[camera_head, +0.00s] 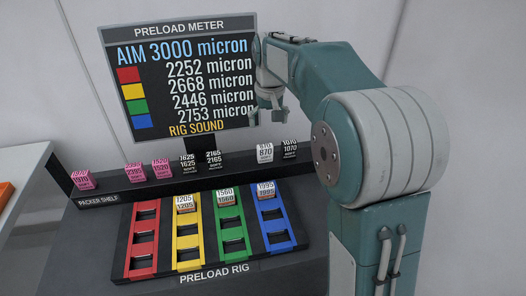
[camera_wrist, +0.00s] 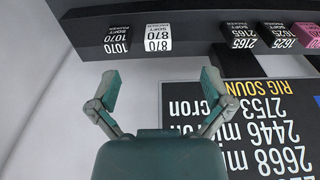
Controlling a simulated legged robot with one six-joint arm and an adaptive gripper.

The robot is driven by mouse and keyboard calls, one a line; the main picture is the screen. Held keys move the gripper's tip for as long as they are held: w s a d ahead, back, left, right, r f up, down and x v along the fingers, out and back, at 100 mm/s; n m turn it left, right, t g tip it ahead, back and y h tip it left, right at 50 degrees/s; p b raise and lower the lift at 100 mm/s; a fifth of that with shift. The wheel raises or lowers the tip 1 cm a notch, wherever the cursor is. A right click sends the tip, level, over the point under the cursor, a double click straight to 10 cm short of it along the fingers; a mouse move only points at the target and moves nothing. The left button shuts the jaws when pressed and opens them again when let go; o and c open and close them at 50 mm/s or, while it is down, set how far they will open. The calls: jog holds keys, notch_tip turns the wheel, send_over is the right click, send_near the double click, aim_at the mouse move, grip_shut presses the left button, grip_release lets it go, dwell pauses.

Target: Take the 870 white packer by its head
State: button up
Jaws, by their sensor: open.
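The 870 white packer (camera_head: 265,153) stands on the packer shelf (camera_head: 125,194), toward its right end. It also shows in the wrist view (camera_wrist: 157,38), upside down, beyond my fingertips and between their lines. My gripper (camera_head: 266,118) is open and empty, above the shelf in front of the meter screen. In the wrist view its two fingers (camera_wrist: 158,85) are spread wide, apart from the packer. The black 1070 packer (camera_head: 289,148) stands just right of the white one in the head view; in the wrist view it is on the left (camera_wrist: 117,39).
The black 2165 (camera_head: 213,160) and 1625 (camera_head: 188,164) packers and several pink packers (camera_head: 161,168) stand farther left on the shelf. The preload meter (camera_head: 185,75) rises behind. The preload rig (camera_head: 205,230) with red, yellow, green and blue lanes lies in front, holding several packers.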

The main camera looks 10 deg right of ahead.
jog(key=g, duration=0.1)
send_over(265, 146)
jog(key=f, duration=0.4)
jog(key=shift+s+a+f, duration=0.1)
jog(key=shift+s, duration=0.15)
jog(key=shift+w+f, duration=0.35)
jog(key=shift+f, duration=0.1)
notch_tip(265, 146, down, 5)
jog(key=shift+a+r, duration=0.1)
jog(key=f, duration=0.5)
jog(key=shift+d+f, duration=0.2)
jog(key=shift+f, duration=0.2)
jog(key=shift+c, duration=0.3)
jog(key=c, duration=1.1)
